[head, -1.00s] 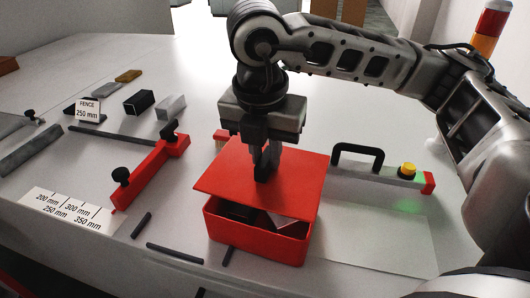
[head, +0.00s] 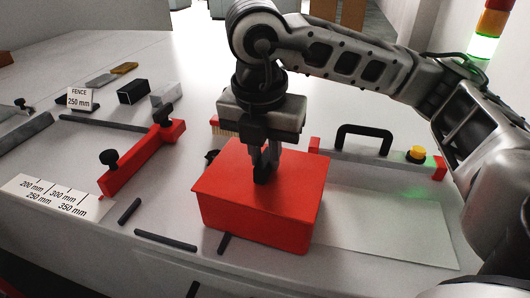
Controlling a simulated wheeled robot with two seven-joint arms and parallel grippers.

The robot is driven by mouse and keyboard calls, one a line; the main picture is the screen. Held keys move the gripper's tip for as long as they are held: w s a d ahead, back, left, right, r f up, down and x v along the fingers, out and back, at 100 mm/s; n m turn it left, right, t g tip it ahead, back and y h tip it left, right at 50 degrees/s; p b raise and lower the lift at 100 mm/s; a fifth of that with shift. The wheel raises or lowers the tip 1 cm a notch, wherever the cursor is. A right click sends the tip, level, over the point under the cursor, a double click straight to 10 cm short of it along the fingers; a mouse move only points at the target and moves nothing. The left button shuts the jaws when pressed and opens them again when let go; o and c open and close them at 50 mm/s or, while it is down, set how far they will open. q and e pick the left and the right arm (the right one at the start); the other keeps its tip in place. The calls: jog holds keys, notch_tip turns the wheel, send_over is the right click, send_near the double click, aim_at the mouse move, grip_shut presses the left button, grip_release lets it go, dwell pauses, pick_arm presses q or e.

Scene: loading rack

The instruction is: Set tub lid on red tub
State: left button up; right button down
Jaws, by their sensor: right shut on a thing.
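The red tub (head: 255,222) stands on the white table in the middle of the head view. The flat red tub lid (head: 225,178) lies over the tub's top, its edges close to the tub's rim, and the tub's inside is hidden. Whether the lid is fully seated all round I cannot tell. My right gripper (head: 263,176) points down at the lid's middle and is shut on the lid's dark handle. My left gripper is not in view.
A red fence with black knobs (head: 140,160) lies left of the tub. A black-handled bar with a yellow button (head: 418,154) is at the right, behind a pale sheet (head: 385,225). Small dark bars (head: 165,241) lie in front. A brush (head: 224,129) is behind.

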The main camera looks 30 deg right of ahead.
jog(key=c, duration=1.3)
grip_release()
jog(key=shift+o, duration=0.2)
jog(key=shift+r, duration=0.15)
notch_tip(320, 180, up, 16)
jog(key=s+a+p, duration=0.1)
jog(key=a+p, duration=0.1)
jog(key=p, duration=0.1)
jog(key=shift+s+f, duration=0.2)
jog(key=shift+s, duration=0.05)
